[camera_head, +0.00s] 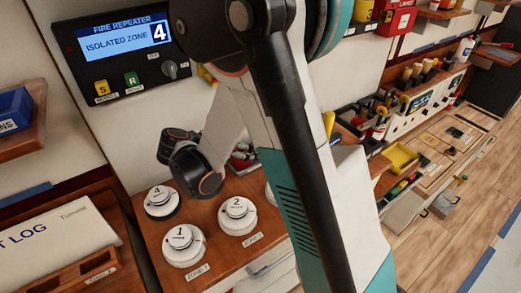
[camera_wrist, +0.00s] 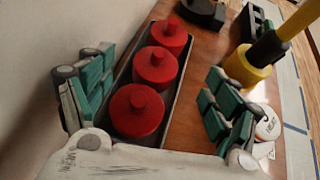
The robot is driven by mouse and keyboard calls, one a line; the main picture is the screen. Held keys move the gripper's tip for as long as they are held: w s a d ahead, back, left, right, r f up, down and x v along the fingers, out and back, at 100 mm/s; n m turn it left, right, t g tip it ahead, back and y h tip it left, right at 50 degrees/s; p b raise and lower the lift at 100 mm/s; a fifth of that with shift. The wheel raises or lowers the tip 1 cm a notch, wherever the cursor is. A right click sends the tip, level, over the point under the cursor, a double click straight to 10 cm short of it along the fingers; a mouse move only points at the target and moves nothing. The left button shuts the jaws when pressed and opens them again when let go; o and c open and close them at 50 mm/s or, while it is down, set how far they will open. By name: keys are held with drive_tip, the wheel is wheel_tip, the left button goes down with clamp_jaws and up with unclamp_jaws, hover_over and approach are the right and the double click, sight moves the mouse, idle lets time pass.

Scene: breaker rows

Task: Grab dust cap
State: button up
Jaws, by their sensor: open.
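Three red dust caps with small top knobs stand in a row in a narrow dark tray (camera_wrist: 124,76) in the wrist view: a near one (camera_wrist: 137,112), a middle one (camera_wrist: 155,68) and a far one (camera_wrist: 169,37). My gripper (camera_wrist: 160,68) is open and empty, with its green-padded fingers spread on either side of the tray and caps. The picture does not settle the fingers' height over the caps. In the head view, my arm hides most of the tray area; a bit of red (camera_head: 240,163) shows beside it. The gripper's fingers are hidden there.
White numbered detectors, 4 (camera_head: 161,201), 1 (camera_head: 184,243) and 2 (camera_head: 238,214), stand on the wooden shelf (camera_head: 215,272). A yellow-and-black tool (camera_wrist: 248,66) stands right of the tray. A wall runs close on the left. The fire repeater panel (camera_head: 125,45) reads isolated zone 4.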

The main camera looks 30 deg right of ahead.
drive_tip(key=b+x, duration=0.3)
drive_tip(key=x, duration=0.5)
drive_tip(key=shift+w+d, duration=0.1)
drive_tip(key=shift+d, duration=0.05)
drive_tip(key=shift+c, duration=0.2)
drive_tip(key=c, duration=0.9)
